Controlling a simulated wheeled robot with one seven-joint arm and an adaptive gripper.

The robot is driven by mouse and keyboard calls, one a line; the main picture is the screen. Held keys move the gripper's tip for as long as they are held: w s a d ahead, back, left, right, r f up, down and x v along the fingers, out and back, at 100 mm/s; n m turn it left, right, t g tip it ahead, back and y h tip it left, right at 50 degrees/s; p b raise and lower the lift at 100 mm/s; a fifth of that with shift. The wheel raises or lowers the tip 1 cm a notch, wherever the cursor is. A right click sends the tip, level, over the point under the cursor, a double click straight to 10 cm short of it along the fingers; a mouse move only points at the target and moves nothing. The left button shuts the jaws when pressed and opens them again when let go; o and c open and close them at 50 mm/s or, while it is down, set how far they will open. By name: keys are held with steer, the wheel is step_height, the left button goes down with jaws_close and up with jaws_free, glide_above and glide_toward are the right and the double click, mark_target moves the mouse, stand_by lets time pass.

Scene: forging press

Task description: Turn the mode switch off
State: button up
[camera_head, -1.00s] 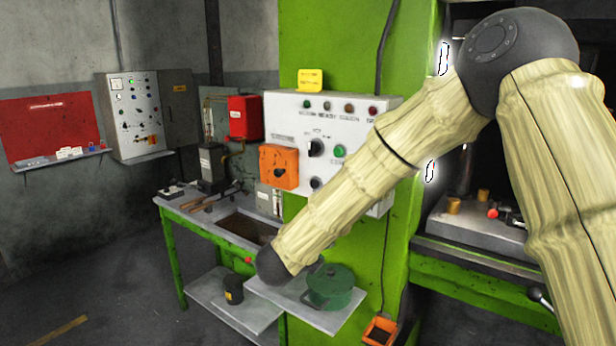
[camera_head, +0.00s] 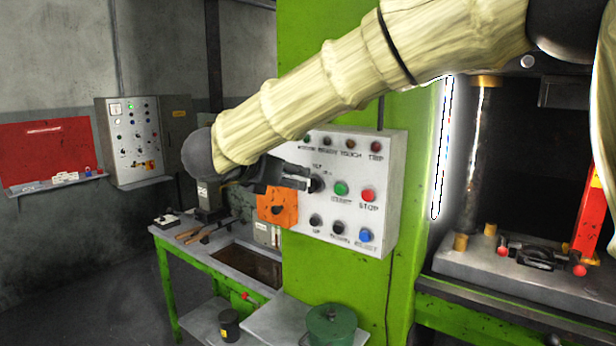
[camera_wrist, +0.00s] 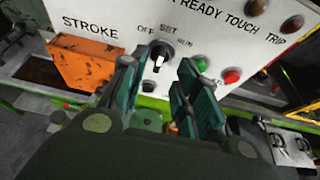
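The mode switch (camera_head: 317,184) is a black rotary knob on the white control panel (camera_head: 378,150). In the wrist view the mode switch (camera_wrist: 159,54) sits under the labels OFF, SET and RUN; I cannot tell surely which label it points to. My gripper (camera_head: 298,177) is at the panel's left side, close to the switch. In the wrist view my gripper (camera_wrist: 158,80) is open, its two green-tinted fingers apart, with the knob seen between and just beyond their tips. I cannot tell whether a finger touches it.
An orange STROKE box (camera_head: 277,208) is just left of the switch. A green START button (camera_head: 341,188) and red STOP button (camera_head: 369,195) are right of it. More knobs and a blue button (camera_head: 365,235) lie below. A green pot (camera_head: 332,325) stands on the shelf.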

mark_target(309, 182)
steer(key=p+x, duration=0.2)
steer(key=x, duration=0.4)
steer(key=shift+w+d, duration=0.2)
steer(key=shift+d, duration=0.05)
steer(key=shift+s, duration=0.1)
jaws_close()
steer(key=shift+f, duration=0.1)
